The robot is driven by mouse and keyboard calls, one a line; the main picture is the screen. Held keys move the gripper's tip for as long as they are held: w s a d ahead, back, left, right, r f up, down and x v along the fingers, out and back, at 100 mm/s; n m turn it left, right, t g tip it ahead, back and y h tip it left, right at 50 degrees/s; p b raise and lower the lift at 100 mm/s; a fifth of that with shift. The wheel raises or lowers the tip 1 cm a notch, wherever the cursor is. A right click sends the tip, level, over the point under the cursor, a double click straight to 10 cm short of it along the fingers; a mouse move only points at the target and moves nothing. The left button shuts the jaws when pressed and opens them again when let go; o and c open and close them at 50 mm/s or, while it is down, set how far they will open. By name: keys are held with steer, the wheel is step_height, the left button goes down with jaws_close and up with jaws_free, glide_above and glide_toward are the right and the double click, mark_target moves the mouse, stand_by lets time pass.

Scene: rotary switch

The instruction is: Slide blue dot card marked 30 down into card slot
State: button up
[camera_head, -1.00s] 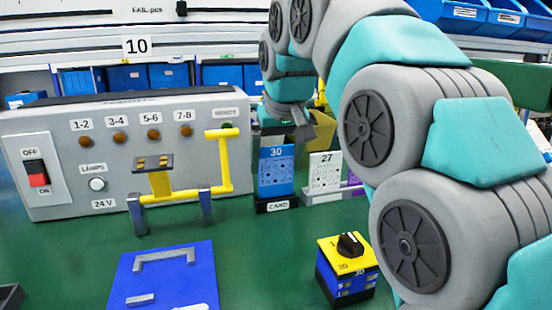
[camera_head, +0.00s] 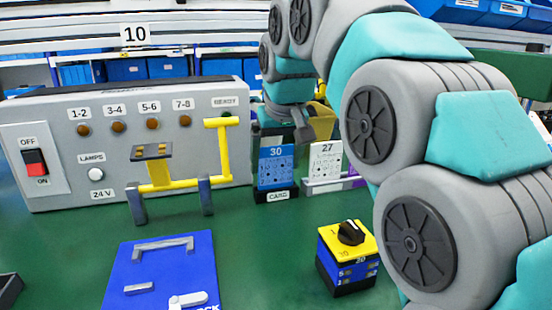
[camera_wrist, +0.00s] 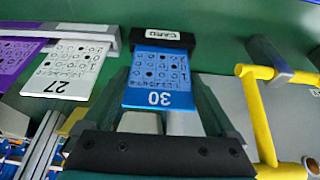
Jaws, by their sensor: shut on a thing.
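The blue dot card marked 30 (camera_head: 276,167) stands upright with its lower edge at the black card slot labelled CARD (camera_head: 262,197). In the wrist view the blue card (camera_wrist: 158,75) reaches the slot (camera_wrist: 188,40) and hides its inner part, so I cannot tell how deep the card sits. My gripper (camera_wrist: 160,112) is shut on the card's top end, with a finger on each side. In the head view my gripper is mostly hidden behind the card and my arm.
A white card marked 27 (camera_head: 325,160) stands in a holder to the right. The grey panel (camera_head: 60,135) with a yellow lever frame (camera_head: 222,150) is close on the left. A yellow-topped rotary switch block (camera_head: 346,255) and a blue plate (camera_head: 160,270) lie in front.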

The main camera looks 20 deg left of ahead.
steer(key=shift+f, duration=0.1)
steer(key=o, duration=1)
steer(key=v, duration=0.7)
steer(key=shift+r, duration=0.35)
steer(key=shift+s, duration=0.1)
